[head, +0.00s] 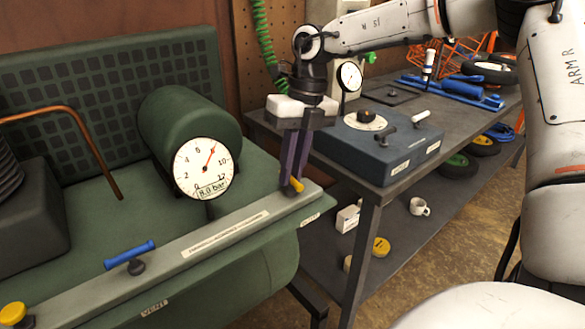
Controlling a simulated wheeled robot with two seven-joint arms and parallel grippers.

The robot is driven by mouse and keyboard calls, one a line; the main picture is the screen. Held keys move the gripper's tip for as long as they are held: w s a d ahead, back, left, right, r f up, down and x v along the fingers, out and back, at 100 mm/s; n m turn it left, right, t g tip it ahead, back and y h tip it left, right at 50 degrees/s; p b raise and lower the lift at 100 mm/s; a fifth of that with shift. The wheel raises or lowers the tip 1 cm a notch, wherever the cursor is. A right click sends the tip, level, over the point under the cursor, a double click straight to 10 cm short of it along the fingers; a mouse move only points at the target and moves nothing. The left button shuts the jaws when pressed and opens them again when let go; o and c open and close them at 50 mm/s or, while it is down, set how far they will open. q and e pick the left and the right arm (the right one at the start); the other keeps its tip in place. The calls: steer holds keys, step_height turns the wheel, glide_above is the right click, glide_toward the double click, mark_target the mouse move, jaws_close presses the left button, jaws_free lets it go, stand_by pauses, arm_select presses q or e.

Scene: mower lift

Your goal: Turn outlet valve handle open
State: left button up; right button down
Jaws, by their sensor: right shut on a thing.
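A grey manifold rail (180,260) runs along the front edge of the green compressor (185,115). A yellow valve handle (297,184) is at the rail's right end; a small label below it is too small to read for sure. My right gripper (294,183) reaches down from above and is shut on the yellow handle. Its dark fingers hide much of the handle, so I cannot tell the handle's full angle. A blue handle (130,254) marked VENT sits further left on the rail. The gauge (203,168) reads 8.0 bar. My left gripper is not in view.
A yellow knob (13,313) is at the rail's lower left end. A copper pipe (60,112) bends over the compressor. Right of the gripper stands a dark workbench (350,172) with a blue box (375,145) and a dial gauge (349,77).

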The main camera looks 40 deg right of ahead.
steer(key=shift+w+a+r+n, duration=0.1)
steer(key=shift+w+n, duration=0.05)
steer(key=shift+n, duration=0.55)
steer(key=c, duration=1.8)
jaws_free()
steer(key=r, duration=0.3)
steer(key=d+r+p, duration=0.1)
steer(key=r, duration=0.2)
steer(key=d+r, duration=0.1)
steer(key=r, duration=0.3)
steer(key=shift+s, duration=0.2)
